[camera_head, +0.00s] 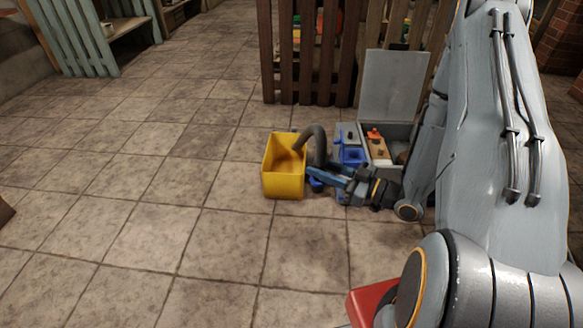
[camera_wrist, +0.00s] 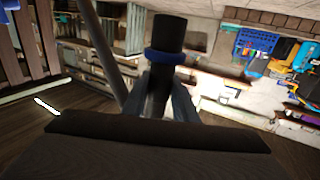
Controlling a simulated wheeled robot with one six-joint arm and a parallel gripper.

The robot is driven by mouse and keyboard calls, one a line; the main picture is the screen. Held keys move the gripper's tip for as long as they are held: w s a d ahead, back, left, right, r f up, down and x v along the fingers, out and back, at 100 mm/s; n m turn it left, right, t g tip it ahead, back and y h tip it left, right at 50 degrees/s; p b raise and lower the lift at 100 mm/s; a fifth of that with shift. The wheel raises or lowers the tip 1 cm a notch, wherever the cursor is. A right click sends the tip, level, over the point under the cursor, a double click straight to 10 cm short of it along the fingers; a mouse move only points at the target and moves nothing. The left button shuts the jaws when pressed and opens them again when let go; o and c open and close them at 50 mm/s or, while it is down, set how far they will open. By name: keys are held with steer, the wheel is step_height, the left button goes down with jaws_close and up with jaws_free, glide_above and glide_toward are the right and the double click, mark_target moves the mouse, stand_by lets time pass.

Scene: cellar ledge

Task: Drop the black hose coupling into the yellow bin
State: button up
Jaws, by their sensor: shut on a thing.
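The yellow bin (camera_head: 284,188) stands on the tiled floor near the middle of the head view, with its open top showing. My gripper (camera_head: 318,176) is low, just right of the bin and outside it. In the wrist view my gripper (camera_wrist: 160,100) is shut on the black hose coupling (camera_wrist: 170,33), a black cylinder with a blue ring. In the head view the coupling is small, and only a blue part by the fingertips shows clearly.
Slatted wooden panels (camera_head: 308,60) stand behind. Floor left of the bin is clear.

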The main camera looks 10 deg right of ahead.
steer(key=w+a+f+m+t+h+b, duration=0.1)
steer(key=w+f+m+t+h, duration=0.15)
steer(key=w, duration=0.85)
steer(key=w+f+m+t+h+b, duration=0.1)
steer(key=w+m+h, duration=0.15)
steer(key=w, duration=0.85)
steer(key=w+a+f+m+t+h+b, duration=0.1)
steer(key=w+f+t+h, duration=0.15)
steer(key=w, duration=0.85)
steer(key=shift+g+h, duration=0.35)
steer(key=shift+g, duration=0.05)
steer(key=f+b, duration=0.4)
steer(key=f, duration=0.1)
steer(key=shift+w+d+f, duration=0.15)
steer(key=shift+w+f, duration=0.05)
steer(key=shift+f, duration=0.05)
steer(key=o, duration=1.1)
steer(key=shift+s, duration=0.1)
